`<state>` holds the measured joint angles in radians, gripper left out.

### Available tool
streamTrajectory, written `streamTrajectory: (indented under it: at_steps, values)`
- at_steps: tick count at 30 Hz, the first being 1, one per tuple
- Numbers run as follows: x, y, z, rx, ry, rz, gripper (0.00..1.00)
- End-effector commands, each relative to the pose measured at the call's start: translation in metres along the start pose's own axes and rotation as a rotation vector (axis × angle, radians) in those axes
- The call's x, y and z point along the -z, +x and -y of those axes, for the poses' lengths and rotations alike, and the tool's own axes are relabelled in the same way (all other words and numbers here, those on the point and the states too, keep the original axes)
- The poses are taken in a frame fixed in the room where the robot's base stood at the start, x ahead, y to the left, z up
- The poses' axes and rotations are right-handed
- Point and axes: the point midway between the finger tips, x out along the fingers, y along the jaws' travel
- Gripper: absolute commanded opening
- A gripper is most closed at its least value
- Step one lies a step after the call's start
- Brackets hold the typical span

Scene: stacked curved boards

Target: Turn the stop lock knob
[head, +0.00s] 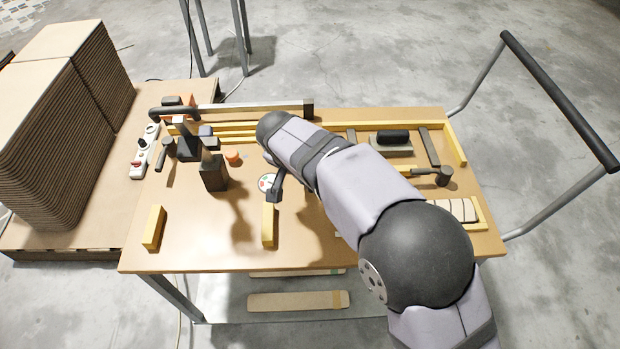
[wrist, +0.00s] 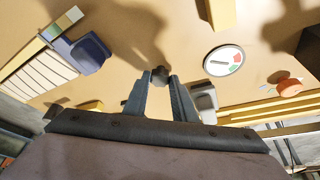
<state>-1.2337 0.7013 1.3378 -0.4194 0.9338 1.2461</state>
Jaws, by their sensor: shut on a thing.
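My gripper (wrist: 160,80) reaches down to the bench, its two grey fingers drawn together at the tips. A small dark knob (wrist: 161,73) sits between the fingertips in the wrist view, and the fingers are shut on it. Most of the knob is hidden by the fingers, so its turned angle cannot be told. In the head view my gripper (head: 274,195) is a dark shape under my arm, close to a round white dial (head: 265,182). The dial (wrist: 223,60) also lies to the right of the fingers in the wrist view, apart from them.
The wooden bench (head: 200,250) holds an orange button (head: 233,158), a dark lever box (head: 213,174) and yellow blocks (head: 153,228) (head: 268,225). A long bar clamp (head: 250,108) lies along the back. Stacked curved boards (head: 60,150) stand left. The front left surface is mostly clear.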

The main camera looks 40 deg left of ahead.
Motion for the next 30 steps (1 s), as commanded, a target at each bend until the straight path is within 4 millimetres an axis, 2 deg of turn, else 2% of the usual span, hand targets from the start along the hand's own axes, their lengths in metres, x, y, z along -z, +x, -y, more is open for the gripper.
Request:
streamTrajectory:
  at_steps: [16,17,18,30]
  values:
    - [0.0000,-0.0005,0.0007,-0.010,0.030,0.001,0.02]
    - [0.0000,-0.0005,0.0007,-0.010,0.030,0.001,0.32]
    - [0.0000,-0.0005,0.0007,-0.010,0.030,0.001,0.41]
    - [0.0003,-0.0040,0.0008,-0.010,0.028,0.000,0.43]
